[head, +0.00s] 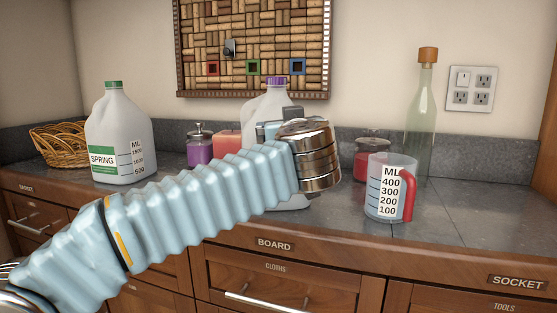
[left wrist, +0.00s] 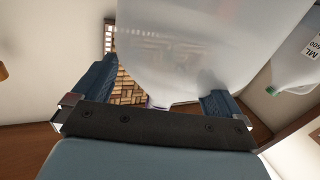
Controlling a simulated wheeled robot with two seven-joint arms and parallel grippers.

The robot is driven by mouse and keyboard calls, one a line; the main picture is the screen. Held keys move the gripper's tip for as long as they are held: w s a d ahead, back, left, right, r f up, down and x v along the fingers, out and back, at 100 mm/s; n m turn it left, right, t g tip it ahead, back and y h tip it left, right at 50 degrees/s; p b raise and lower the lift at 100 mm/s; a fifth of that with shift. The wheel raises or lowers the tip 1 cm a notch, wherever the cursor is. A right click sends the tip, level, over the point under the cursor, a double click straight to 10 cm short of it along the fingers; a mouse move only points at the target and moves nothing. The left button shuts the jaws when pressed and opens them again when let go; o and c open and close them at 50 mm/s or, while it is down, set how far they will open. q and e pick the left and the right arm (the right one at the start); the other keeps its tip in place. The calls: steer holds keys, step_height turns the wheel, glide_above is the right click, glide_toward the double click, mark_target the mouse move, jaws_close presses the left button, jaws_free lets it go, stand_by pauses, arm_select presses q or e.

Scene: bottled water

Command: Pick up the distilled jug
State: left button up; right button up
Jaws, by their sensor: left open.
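A translucent white jug with a purple cap (head: 265,103) stands on the counter, mostly hidden behind my left arm; its label is not visible. In the left wrist view it appears upside down (left wrist: 205,40), with its purple cap (left wrist: 157,106) near the gripper's palm. My left gripper (head: 280,125) is at the jug's upper part, largely hidden by my wrist. In the left wrist view my left gripper (left wrist: 158,88) is open, with one finger on each side of the jug's narrowing top. Contact cannot be told. My right gripper is not in view.
A green-capped jug labelled SPRING (head: 122,135) and a wicker basket (head: 58,145) stand at left. A purple jar (head: 199,150) is behind my arm. A measuring cup (head: 388,190), red jar (head: 373,147) and corked bottle (head: 420,120) stand right. The counter's far right is clear.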

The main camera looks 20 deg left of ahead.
arm_select(q)
steer(key=x, duration=0.3)
steer(key=shift+w+f, duration=0.1)
steer(key=shift+w, duration=0.35)
steer(key=shift+c, duration=0.3)
steer(key=c, duration=1.7)
steer(key=shift+c, duration=0.4)
